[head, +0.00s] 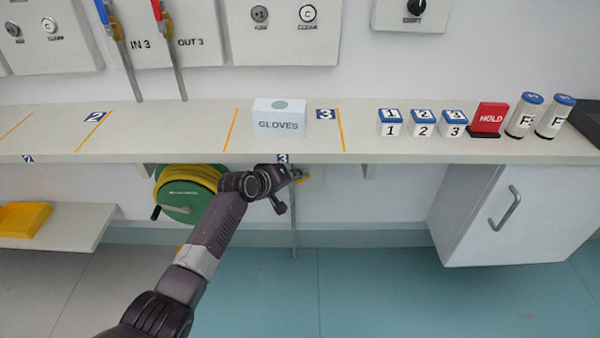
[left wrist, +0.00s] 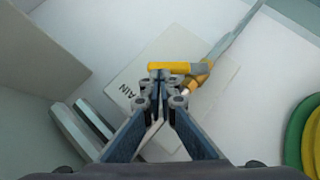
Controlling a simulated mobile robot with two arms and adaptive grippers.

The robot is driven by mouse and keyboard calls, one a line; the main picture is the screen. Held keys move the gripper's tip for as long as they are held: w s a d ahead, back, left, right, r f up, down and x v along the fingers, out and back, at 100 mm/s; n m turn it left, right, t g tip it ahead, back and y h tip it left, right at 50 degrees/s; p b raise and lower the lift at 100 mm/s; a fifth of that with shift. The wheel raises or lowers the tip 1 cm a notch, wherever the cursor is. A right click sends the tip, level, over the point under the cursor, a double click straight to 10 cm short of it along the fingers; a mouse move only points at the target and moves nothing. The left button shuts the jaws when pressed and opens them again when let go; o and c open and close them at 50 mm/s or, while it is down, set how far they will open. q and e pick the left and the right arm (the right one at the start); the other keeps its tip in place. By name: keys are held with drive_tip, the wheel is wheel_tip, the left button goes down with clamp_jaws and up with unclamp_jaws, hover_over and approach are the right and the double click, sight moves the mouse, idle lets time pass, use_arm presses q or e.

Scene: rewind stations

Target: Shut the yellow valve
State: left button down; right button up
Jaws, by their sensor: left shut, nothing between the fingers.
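The yellow valve handle (left wrist: 172,67) shows in the left wrist view, lying across the picture at an angle to its grey pipe (left wrist: 235,40). Its brass-coloured body (left wrist: 197,82) is partly behind my fingers. In the head view only a bit of yellow (head: 303,177) shows beside my gripper, under the bench at the "3" tag. My left gripper (head: 290,178) is shut and empty. In the left wrist view its fingertips (left wrist: 160,98) are right at the handle's left part; I cannot tell whether they touch it. My right gripper is not in view.
A plate (left wrist: 135,85) reading "AIN" is behind the valve. A green hose reel (head: 180,197) hangs left of my gripper. The bench (head: 205,140) overhangs it, carrying a gloves box (head: 280,125). A white cabinet (head: 480,220) stands right; the space between is clear.

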use_arm(q)
drive_tip(key=shift+d+f+p, duration=0.2)
drive_tip(key=shift+d+f, duration=0.15)
drive_tip(key=shift+d, duration=0.3)
drive_tip(key=shift+d+f+p, duration=0.15)
drive_tip(key=shift+d+f, duration=0.2)
drive_tip(key=shift+d, duration=0.25)
drive_tip(key=shift+d+f, duration=0.4)
drive_tip(key=shift+f, duration=0.1)
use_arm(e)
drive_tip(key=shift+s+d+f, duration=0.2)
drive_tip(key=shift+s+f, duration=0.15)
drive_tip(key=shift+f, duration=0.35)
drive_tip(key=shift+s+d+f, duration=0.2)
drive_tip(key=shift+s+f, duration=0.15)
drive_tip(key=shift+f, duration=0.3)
use_arm(q)
drive_tip(key=shift+f, duration=0.1)
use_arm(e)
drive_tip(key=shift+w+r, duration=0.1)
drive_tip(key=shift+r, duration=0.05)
use_arm(q)
drive_tip(key=v, duration=1.2)
